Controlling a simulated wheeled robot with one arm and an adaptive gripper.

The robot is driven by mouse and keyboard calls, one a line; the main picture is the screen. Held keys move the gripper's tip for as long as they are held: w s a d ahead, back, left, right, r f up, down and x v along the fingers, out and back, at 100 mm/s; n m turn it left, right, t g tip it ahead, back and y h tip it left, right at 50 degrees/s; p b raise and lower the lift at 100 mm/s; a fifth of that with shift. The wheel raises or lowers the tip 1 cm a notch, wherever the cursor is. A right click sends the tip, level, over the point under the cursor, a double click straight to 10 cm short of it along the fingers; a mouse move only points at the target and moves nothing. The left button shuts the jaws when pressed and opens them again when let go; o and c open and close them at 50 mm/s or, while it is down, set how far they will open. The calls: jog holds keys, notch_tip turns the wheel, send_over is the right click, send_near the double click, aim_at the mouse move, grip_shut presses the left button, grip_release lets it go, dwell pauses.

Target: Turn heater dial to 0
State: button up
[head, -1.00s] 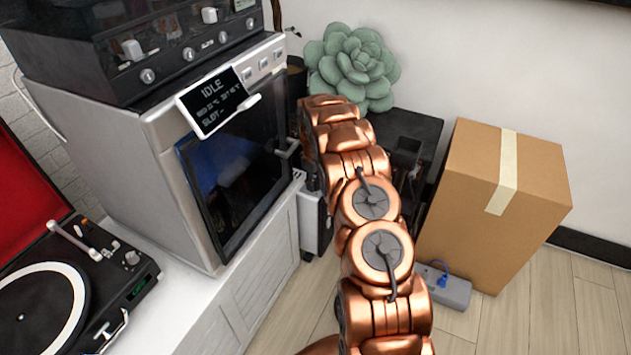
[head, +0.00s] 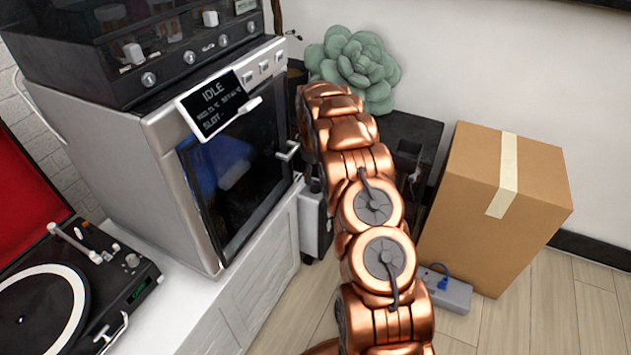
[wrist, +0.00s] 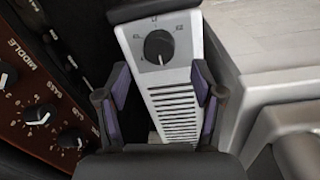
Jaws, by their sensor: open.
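The heater (wrist: 176,80) is a narrow pale panel with dark vent slots, seen from above in the wrist view. Its round black dial (wrist: 159,47) sits near the panel's upper end, with small printed marks around it and a light mark at its lower edge. My gripper (wrist: 160,72) is open and empty, its two fingers on either side of the panel. The dial shows just beyond the fingertips, and no contact with it is visible. In the head view, part of the heater (head: 311,222) shows beside the white cabinet; my copper arm hides its dial and my gripper.
A brown amplifier panel with knobs (wrist: 45,110) lies left of the heater in the wrist view. A machine with an IDLE screen (head: 215,103) stands on the white cabinet (head: 150,300). A cardboard box (head: 545,190) and a power strip (head: 447,290) are on the floor at right.

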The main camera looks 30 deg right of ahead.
aim_at(314, 186)
notch_tip(314, 186, up, 7)
jog(key=shift+a, duration=0.2)
jog(key=shift+s+f, duration=0.1)
dwell(0.4)
